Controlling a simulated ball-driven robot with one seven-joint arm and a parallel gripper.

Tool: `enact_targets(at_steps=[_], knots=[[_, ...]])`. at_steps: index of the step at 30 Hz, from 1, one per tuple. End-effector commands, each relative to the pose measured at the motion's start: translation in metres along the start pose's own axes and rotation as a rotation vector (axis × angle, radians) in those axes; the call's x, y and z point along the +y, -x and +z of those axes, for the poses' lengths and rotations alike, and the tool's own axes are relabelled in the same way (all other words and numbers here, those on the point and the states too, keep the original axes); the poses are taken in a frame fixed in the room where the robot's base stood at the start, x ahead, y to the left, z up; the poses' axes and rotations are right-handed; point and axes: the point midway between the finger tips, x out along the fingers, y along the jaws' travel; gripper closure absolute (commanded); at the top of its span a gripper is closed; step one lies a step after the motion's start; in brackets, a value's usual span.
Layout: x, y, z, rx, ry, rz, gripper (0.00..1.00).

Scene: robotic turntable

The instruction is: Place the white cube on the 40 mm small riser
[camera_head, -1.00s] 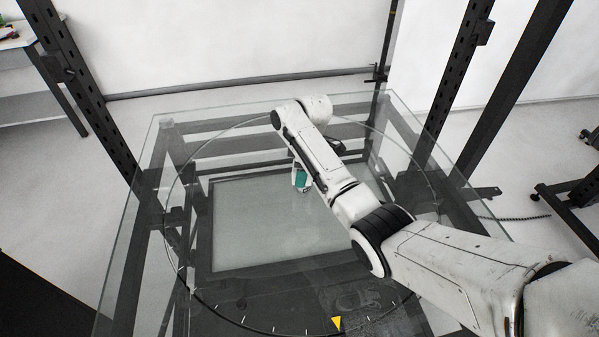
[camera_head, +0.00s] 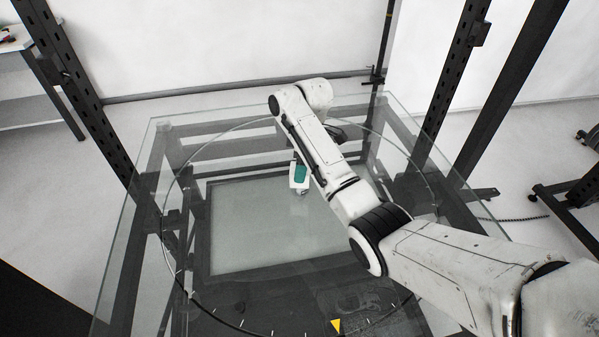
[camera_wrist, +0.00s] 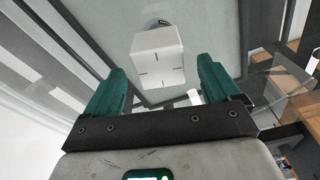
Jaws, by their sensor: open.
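The white cube (camera_wrist: 158,57) shows in the wrist view with short dark tick marks on the face toward me. It lies between and slightly beyond the teal fingers of my gripper (camera_wrist: 162,72), with a gap on both sides. My gripper is open. A small round dark-rimmed piece (camera_wrist: 157,23) shows at the cube's far edge; it may be the riser, but the cube hides most of it. In the head view a teal finger of my gripper (camera_head: 300,174) shows with white around it over the glass. I cannot separate cube from gripper there.
The glass tabletop (camera_head: 135,220) sits on a dark frame, with a ring marked by ticks and a yellow triangle (camera_head: 336,326). Dark uprights (camera_head: 90,120) stand around it. The pale panel (camera_head: 245,235) left and front of my gripper looks clear. My arm covers the right side.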

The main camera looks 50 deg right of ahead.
Motion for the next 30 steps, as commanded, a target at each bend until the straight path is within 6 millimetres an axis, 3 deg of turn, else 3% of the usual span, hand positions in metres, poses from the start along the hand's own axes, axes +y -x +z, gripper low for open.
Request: enact_targets(at_steps=[9, 16, 30], knots=[[0.0, 0.068, 0.0, 0.0, 0.0, 0.0, 0.11], [0.0, 0.078, 0.0, 0.0, 0.0, 0.0, 0.11], [0.0, 0.078, 0.0, 0.0, 0.0, 0.0, 0.11]])
